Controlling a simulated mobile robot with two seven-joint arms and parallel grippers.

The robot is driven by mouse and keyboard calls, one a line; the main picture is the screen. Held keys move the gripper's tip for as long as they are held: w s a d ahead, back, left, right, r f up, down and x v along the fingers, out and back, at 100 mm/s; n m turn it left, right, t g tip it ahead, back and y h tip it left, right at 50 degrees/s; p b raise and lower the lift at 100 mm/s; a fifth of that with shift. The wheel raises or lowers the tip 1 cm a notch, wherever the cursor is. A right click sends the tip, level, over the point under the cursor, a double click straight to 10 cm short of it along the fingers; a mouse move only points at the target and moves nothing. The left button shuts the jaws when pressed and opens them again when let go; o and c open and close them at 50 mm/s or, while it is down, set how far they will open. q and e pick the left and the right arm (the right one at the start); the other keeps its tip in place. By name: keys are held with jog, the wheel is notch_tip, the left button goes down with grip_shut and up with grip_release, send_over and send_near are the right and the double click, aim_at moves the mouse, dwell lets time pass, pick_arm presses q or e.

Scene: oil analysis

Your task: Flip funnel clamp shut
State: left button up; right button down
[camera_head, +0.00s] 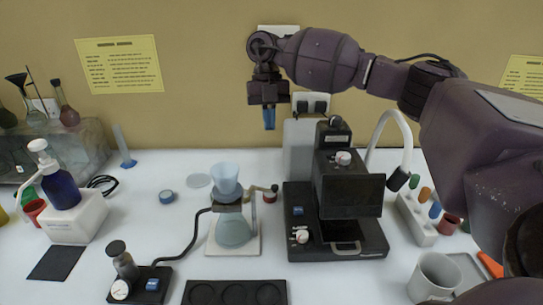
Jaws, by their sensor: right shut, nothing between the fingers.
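A pale blue funnel (226,175) stands upright over a rounded glass flask (233,231) on a white base plate (249,246). A dark clamp (229,207) lies around the funnel's lower part. A bar with a knob (270,195) reaches out to the right of the funnel; whether the clamp is open or shut is too small to tell. My right gripper (269,120) points down with its blue fingers together and empty. It appears high above the funnel and to its right in the picture, clear of it. My left gripper is out of view.
A black instrument with a dark screen (352,196) stands right of the funnel. A black hose (190,242) runs from the funnel stand to a small pump-like device (125,265). A black tray with round wells (236,293) lies in front. A white mug (434,277) stands at front right.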

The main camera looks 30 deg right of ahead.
aim_at(262, 190)
pick_arm(q)
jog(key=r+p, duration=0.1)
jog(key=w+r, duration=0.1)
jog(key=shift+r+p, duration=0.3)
jog(key=shift+p, duration=0.1)
pick_arm(e)
jog(key=s+a+f, duration=0.3)
jog(key=s+f, duration=0.3)
jog(key=f, duration=0.4)
jog(key=shift+s, duration=0.15)
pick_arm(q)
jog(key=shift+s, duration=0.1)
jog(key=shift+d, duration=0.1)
pick_arm(e)
jog(key=shift+r, duration=0.1)
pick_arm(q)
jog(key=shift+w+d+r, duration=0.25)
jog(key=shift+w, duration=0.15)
pick_arm(e)
jog(key=shift+s+m, duration=0.15)
jog(key=shift+m, duration=0.25)
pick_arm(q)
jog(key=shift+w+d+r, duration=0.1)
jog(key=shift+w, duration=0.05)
pick_arm(e)
jog(key=shift+a, duration=0.1)
